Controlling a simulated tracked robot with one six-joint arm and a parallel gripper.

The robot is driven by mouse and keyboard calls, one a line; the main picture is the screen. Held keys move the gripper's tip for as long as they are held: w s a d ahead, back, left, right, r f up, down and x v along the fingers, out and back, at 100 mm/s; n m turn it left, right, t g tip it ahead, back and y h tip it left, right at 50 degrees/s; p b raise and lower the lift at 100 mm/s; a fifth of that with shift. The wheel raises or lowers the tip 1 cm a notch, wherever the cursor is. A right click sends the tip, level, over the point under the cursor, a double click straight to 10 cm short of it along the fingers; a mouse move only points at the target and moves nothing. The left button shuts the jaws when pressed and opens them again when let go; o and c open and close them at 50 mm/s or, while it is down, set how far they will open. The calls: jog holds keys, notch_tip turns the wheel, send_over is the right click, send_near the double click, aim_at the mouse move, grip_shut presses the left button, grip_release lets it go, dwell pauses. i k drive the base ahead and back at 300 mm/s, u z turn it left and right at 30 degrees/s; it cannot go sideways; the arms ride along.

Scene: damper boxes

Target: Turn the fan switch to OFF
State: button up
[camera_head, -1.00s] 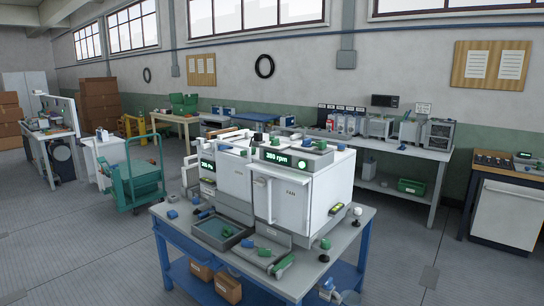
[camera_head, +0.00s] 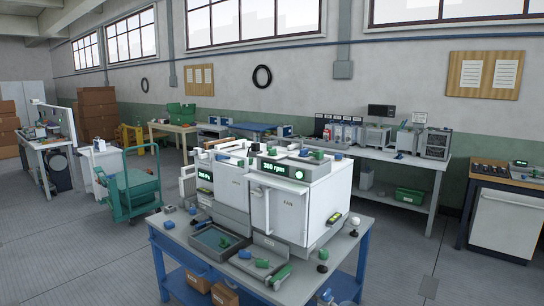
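A white box (camera_head: 287,209) marked FAN stands on a blue-legged workbench (camera_head: 349,252) in the middle of the view. A dark display (camera_head: 283,169) with green digits in rpm and a round green light sits on its upper front. A small dark fitting with a yellow-green face (camera_head: 334,219) is low on its right side. I cannot tell whether this is the fan switch, or read its position. My gripper is not in view.
A second white box (camera_head: 229,190) with its own display adjoins on the left. A grey tray (camera_head: 218,239) and loose green and blue parts lie on the bench front. A green cart (camera_head: 131,187) stands left; open floor lies around the bench.

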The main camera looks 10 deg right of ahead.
aim_at(272, 152)
jog(key=u, duration=0.45)
jog(key=i, duration=0.75)
jog(key=u, duration=0.85)
jog(key=i, duration=1.6)
jog(key=z, duration=0.1)
